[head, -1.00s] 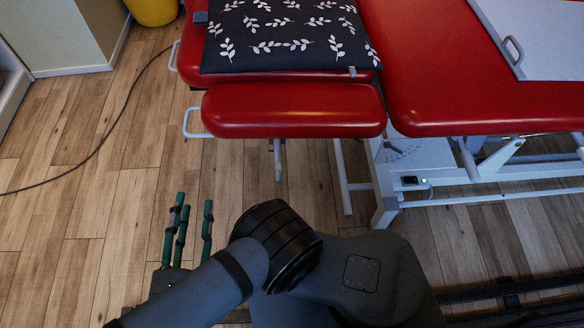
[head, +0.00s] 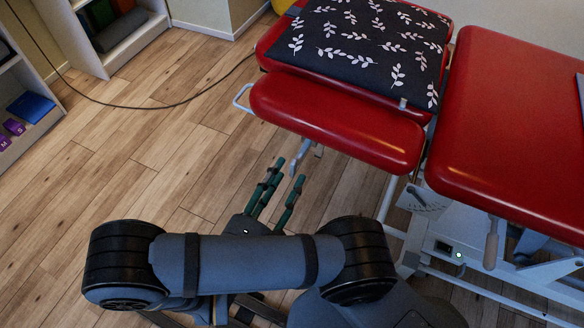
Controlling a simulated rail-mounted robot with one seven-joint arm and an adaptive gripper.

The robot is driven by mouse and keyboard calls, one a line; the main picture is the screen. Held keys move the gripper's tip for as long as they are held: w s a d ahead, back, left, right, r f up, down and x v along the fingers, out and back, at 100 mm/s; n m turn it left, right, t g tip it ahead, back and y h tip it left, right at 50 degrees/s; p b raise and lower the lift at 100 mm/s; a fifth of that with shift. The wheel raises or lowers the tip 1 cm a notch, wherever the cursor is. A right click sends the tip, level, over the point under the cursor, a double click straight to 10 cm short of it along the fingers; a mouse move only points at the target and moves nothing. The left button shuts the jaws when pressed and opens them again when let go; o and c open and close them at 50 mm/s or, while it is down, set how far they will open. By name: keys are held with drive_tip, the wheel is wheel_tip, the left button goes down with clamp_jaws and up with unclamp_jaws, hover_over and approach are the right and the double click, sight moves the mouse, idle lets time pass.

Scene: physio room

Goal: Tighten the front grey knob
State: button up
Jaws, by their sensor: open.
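A small grey knob-like part (head: 318,151) shows under the front edge of the red front cushion (head: 335,118) of the treatment table. A grey bar (head: 300,157) hangs down just left of it. At this size I cannot tell whether the part is the front grey knob or how tight it is. My gripper (head: 288,173) has dark green fingers, spread apart and empty. It is below the front cushion in the picture, close to the knob-like part; I cannot tell the depth between them. My arm crosses the lower part of the view.
A black leaf-patterned pillow (head: 370,45) lies on the table's rear left section. A white side handle (head: 243,97) sticks out left. Wood floor at left is clear except for a black cable (head: 150,104).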

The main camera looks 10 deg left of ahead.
sight(290, 167)
drive_tip(key=shift+x, duration=1.75)
drive_tip(key=shift+c, duration=0.5)
clamp_jaws()
